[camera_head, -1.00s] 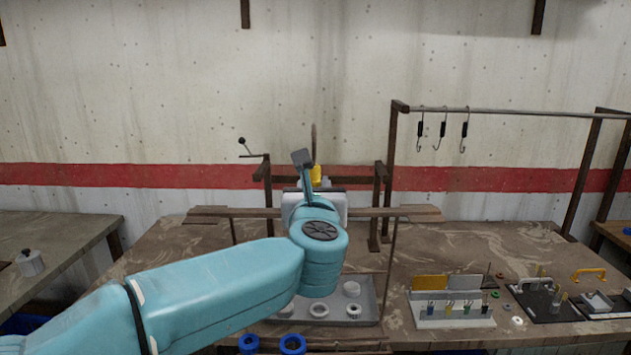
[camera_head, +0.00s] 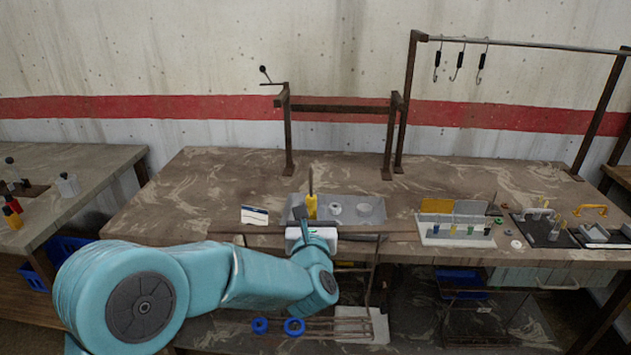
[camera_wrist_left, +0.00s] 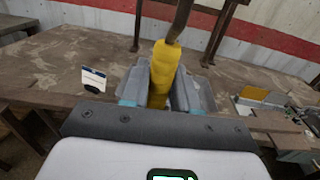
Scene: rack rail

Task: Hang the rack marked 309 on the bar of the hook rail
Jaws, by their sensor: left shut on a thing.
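My left gripper (camera_head: 311,222) is shut on a yellow grip (camera_head: 311,206) with a dark rod rising from it. The grip also shows between the fingers in the left wrist view (camera_wrist_left: 163,75). No 309 mark is readable. The hook rail's bar (camera_head: 545,45) is high at the right, apart from the gripper, with dark hooks (camera_head: 459,62) on it. My right gripper is not in view.
A grey tray (camera_head: 375,211) lies behind the grip. A white card (camera_head: 254,215) stands left of it. A low brown frame (camera_head: 345,108) is behind. Blue rings (camera_head: 294,327) show below. A white holder (camera_head: 455,236) stands right. The rear middle table (camera_head: 225,180) is clear.

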